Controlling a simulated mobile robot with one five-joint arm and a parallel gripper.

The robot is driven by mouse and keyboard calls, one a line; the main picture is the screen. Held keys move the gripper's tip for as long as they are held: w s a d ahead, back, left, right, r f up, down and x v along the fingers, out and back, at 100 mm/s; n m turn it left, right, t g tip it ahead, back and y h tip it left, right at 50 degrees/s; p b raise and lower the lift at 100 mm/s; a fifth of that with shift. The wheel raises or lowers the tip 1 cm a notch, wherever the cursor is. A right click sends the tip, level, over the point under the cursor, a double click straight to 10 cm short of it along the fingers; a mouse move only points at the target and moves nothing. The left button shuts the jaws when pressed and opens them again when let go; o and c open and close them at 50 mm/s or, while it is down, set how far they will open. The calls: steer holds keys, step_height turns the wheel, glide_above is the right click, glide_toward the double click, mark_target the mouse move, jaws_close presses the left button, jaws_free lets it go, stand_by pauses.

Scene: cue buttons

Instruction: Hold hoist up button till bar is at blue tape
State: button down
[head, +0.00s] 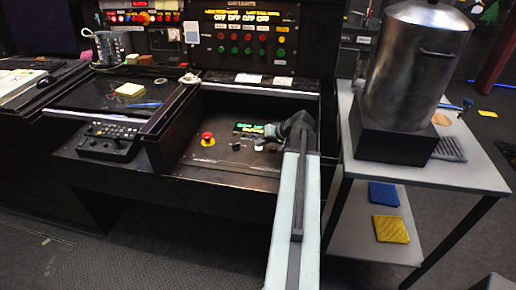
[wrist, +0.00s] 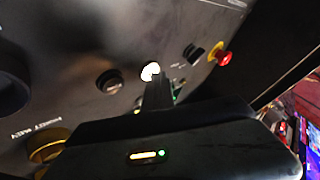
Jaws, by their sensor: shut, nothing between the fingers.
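My gripper (wrist: 158,82) is shut and empty, with its dark fingertips right at a small white lit button (wrist: 150,71) on the black panel in the wrist view. The tips overlap the button's lower edge; I cannot tell whether it is pressed in. In the head view my gripper (head: 262,145) reaches low over the recessed control panel (head: 225,168), just below a small display with green and yellow text (head: 255,128). My wrist hides part of the panel. I cannot make out the hoist bar or the blue tape in either view.
A red stop button (head: 207,138) on a yellow base sits left of my gripper, also in the wrist view (wrist: 223,57). Dark knobs (wrist: 110,81) flank the lit button. A cart (head: 440,176) with a metal pot (head: 415,65) stands close right of my arm.

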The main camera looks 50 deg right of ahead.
mark_target(260, 148)
steer(key=shift+r+p, duration=0.8)
step_height(260, 148, up, 5)
steer(key=p, duration=0.5)
steer(key=shift+r, duration=0.1)
stand_by(0.3)
